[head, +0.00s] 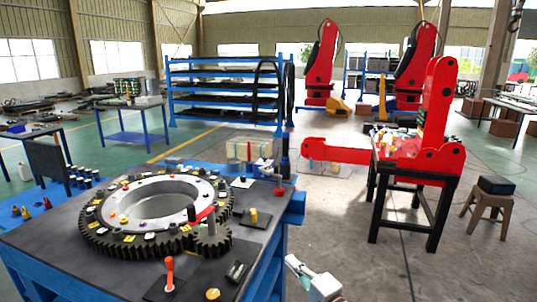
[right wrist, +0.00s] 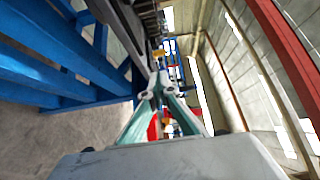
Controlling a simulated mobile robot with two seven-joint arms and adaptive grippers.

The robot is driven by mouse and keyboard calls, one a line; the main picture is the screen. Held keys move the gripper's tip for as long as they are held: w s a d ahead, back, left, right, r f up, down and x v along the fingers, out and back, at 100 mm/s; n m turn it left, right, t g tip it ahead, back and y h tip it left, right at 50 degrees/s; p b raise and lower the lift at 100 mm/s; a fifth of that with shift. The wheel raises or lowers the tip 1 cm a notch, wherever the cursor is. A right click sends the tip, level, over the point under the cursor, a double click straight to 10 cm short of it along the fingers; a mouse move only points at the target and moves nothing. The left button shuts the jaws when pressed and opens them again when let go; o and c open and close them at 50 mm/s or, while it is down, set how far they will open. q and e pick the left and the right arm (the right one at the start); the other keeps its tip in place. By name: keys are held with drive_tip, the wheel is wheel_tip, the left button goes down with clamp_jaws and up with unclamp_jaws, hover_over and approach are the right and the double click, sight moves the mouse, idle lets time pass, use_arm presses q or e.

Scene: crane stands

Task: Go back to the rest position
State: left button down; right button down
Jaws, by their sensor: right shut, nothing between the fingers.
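My right gripper (head: 293,263) shows at the bottom of the head view, just right of the workbench (head: 95,245) and apart from it. In the right wrist view its fingers meet at the tips (right wrist: 158,88), and it is shut with nothing between them. The bench's blue frame (right wrist: 75,65) fills the upper left of that view. My left gripper is in neither view.
A large dark gear ring (head: 100,243) with small parts lies on the workbench. An orange-handled tool (head: 169,272) stands at the front. A red crane arm (head: 340,152) on a black stand (head: 377,215) and a wooden stool (head: 487,205) stand right. Floor between is clear.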

drive_tip(key=s+d+f+n+g+h, duration=0.15)
drive_tip(key=s+f+n, duration=0.25)
drive_tip(key=s+f, duration=0.45)
drive_tip(key=s+d+f+n+g+h, duration=0.1)
drive_tip(key=s+d+f+n+h, duration=0.2)
drive_tip(key=s+f, duration=0.5)
drive_tip(key=s+d+f+n+g+h, duration=0.1)
drive_tip(key=s+d+f+n, duration=0.2)
drive_tip(key=s, duration=0.6)
drive_tip(key=s+d+f+n+g+h, duration=0.1)
drive_tip(key=s+d+f+n, duration=0.3)
drive_tip(key=s, duration=0.6)
drive_tip(key=d+n, duration=0.2)
drive_tip(key=d, duration=0.1)
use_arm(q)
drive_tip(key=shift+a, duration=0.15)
use_arm(e)
drive_tip(key=shift+h, duration=0.25)
